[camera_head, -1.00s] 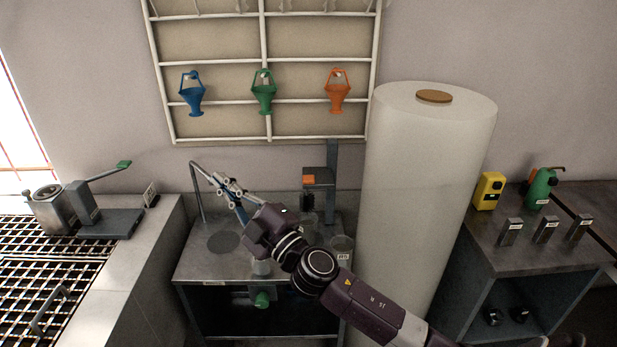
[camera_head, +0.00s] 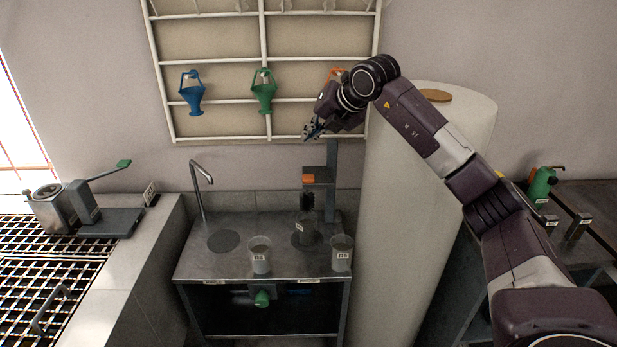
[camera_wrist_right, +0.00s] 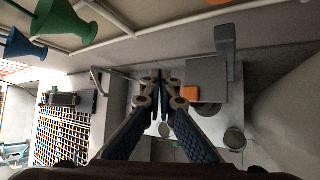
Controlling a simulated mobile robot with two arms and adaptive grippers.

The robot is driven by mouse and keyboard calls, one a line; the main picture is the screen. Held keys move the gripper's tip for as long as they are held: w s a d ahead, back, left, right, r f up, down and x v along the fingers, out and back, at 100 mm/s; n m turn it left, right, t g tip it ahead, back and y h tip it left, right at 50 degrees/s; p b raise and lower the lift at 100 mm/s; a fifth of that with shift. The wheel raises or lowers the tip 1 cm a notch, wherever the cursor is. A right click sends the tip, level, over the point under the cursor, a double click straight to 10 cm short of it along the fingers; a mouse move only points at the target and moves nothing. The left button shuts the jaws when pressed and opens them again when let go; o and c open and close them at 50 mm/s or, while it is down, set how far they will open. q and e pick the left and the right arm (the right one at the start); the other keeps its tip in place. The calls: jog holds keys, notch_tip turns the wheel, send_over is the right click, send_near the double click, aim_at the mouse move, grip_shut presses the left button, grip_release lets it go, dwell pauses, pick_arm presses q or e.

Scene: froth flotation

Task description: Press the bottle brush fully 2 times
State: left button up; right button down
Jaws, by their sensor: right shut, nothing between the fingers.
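The bottle brush (camera_head: 306,201) is a dark bristled head hanging under a grey arm with an orange block (camera_head: 308,178) on a grey post (camera_head: 331,165). A beaker (camera_head: 305,231) stands just below it. My right gripper (camera_head: 309,132) is shut and empty, in the air above the orange block and apart from it. In the right wrist view my closed fingertips (camera_wrist_right: 160,78) show left of the orange block (camera_wrist_right: 190,92); the bristles are hidden there. My left gripper is not in view.
Two labelled beakers (camera_head: 260,256) (camera_head: 341,252) stand on the metal bench (camera_head: 210,262) with a bent tap (camera_head: 200,185). A large white cylinder (camera_head: 400,200) rises right of the bench. Blue (camera_head: 192,95) and green (camera_head: 264,95) funnels hang on the wall rack.

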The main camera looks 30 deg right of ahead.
jog(key=shift+d, duration=0.2)
jog(key=shift+f, duration=0.1)
jog(key=b, duration=0.6)
send_over(310, 178)
notch_tip(310, 178, down, 8)
jog(key=shift+d+r, duration=0.15)
jog(key=shift+r, duration=0.1)
jog(key=shift+f+b, duration=0.5)
jog(key=shift+f, duration=0.05)
dwell(0.5)
jog(key=shift+f, duration=0.45)
